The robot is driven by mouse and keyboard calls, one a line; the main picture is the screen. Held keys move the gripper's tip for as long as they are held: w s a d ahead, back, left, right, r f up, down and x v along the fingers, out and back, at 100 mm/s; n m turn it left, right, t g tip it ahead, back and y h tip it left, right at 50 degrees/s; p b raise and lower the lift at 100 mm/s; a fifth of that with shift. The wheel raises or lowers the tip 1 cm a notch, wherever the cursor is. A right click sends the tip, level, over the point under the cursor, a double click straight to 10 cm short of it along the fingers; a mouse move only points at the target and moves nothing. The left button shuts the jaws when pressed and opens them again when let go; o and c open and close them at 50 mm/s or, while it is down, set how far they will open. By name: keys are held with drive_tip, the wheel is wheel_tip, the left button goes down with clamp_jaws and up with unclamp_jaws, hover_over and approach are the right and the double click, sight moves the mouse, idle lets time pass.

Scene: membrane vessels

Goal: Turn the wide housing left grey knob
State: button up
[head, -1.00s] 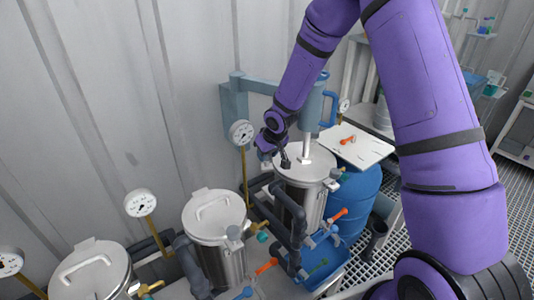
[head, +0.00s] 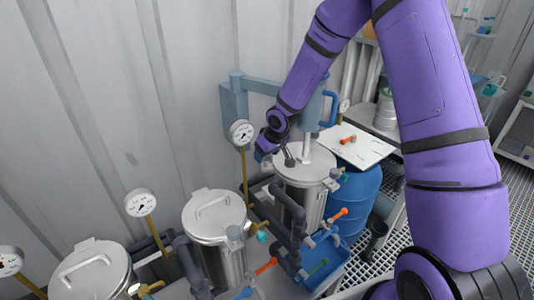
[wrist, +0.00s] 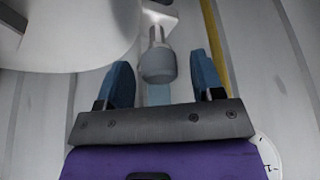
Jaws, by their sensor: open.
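The wide housing (head: 302,195) is the lidded steel vessel under my wrist in the head view. Its grey knob (wrist: 157,65) shows in the wrist view on a short stem, beside the pale round lid (wrist: 70,35). My gripper (wrist: 164,80) is open, with one blue finger on each side of the knob. The knob lies nearer the left-right middle of the gap, and clear space shows between it and both fingers. In the head view my gripper (head: 259,154) is at the vessel's left rear, and the knob is hidden there.
A pressure gauge (head: 241,132) on a brass pipe stands close left of my gripper. Dark grey pipes (head: 290,222) run in front of the vessel. Two other lidded vessels (head: 214,218) (head: 92,272) stand to the left. The corrugated wall is close behind.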

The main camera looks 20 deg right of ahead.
drive_tip(key=shift+r, duration=0.1)
drive_tip(key=v, duration=1)
drive_tip(key=shift+s+r, duration=0.2)
drive_tip(key=shift+r, duration=0.05)
drive_tip(key=shift+d+r, duration=0.1)
idle(0.9)
